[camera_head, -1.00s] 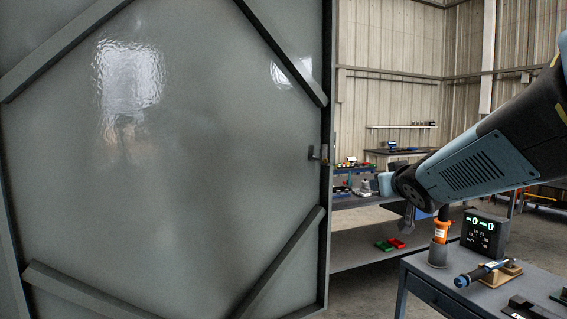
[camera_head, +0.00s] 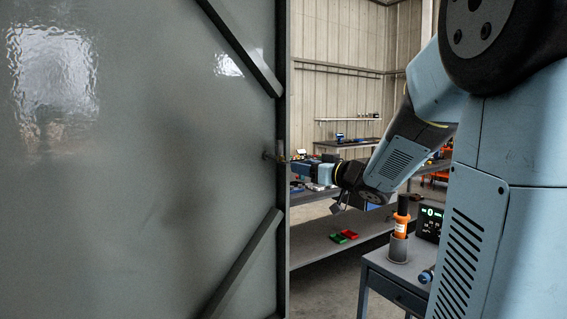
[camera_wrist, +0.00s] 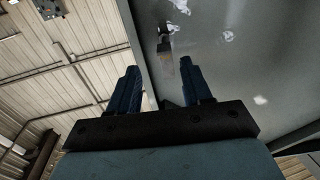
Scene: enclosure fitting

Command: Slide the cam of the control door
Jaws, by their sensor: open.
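The control door (camera_head: 150,190) is a large grey panel with diagonal braces, filling the left of the head view. A small cam (camera_head: 271,155) sits on its right edge, about mid-height. In the wrist view the door panel (camera_wrist: 245,60) fills the right side, and a small fitting that looks like the cam (camera_wrist: 165,45) shows near its edge, beyond the fingers. My gripper (camera_head: 290,163) is beside the door edge, just right of the cam. In the wrist view its two dark blue fingers (camera_wrist: 160,90) are apart with nothing between them. Whether a finger touches the cam cannot be told.
A side table (camera_head: 385,272) at the lower right holds an orange tool (camera_head: 401,222) in a holder and a display box (camera_head: 429,222).

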